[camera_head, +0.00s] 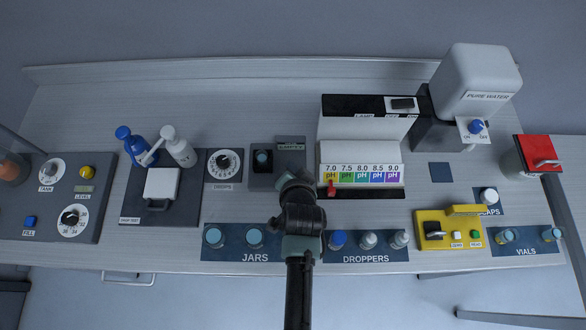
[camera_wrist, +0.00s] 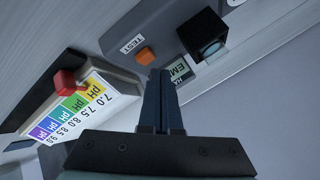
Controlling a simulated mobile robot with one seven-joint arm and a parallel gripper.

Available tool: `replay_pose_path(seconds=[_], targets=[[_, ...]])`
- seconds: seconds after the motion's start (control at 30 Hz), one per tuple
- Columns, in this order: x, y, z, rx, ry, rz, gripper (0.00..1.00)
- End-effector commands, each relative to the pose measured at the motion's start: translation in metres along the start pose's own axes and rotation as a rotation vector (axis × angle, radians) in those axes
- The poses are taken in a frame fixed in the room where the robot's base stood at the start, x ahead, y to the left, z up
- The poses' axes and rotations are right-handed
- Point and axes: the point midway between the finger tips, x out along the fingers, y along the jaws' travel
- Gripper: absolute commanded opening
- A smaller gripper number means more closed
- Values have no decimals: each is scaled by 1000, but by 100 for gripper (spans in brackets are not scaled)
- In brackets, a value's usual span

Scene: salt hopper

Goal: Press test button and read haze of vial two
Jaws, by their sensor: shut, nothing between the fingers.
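The orange test button (camera_wrist: 146,56), labelled TEST, is on a grey unit (camera_wrist: 128,32) in the wrist view. Beside it are a partly hidden display (camera_wrist: 182,68) starting with "EM" and a black square well (camera_wrist: 207,42). My gripper (camera_wrist: 158,74) is shut and empty, its tips just beside the button; contact is not clear. In the head view the grey unit (camera_head: 257,178) is behind my gripper (camera_head: 299,174), and the button is hidden. Two vials (camera_head: 507,236) (camera_head: 551,234) are on the VIALS mat (camera_head: 525,250) at right; I cannot tell which is vial two.
A pH chart stand (camera_head: 360,188) with a red slider (camera_wrist: 66,80) is close beside my gripper. A yellow device (camera_head: 460,228) with a black well and buttons stands to the right. Jars (camera_head: 255,237) and droppers (camera_head: 369,240) line the front edge.

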Motion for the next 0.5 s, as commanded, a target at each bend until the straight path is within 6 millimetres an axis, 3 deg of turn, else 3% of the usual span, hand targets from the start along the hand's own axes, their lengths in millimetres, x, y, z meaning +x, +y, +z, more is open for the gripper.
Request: replay_pose_path(seconds=[0.5], targets=[[6,4,4,0,1,-1,0]])
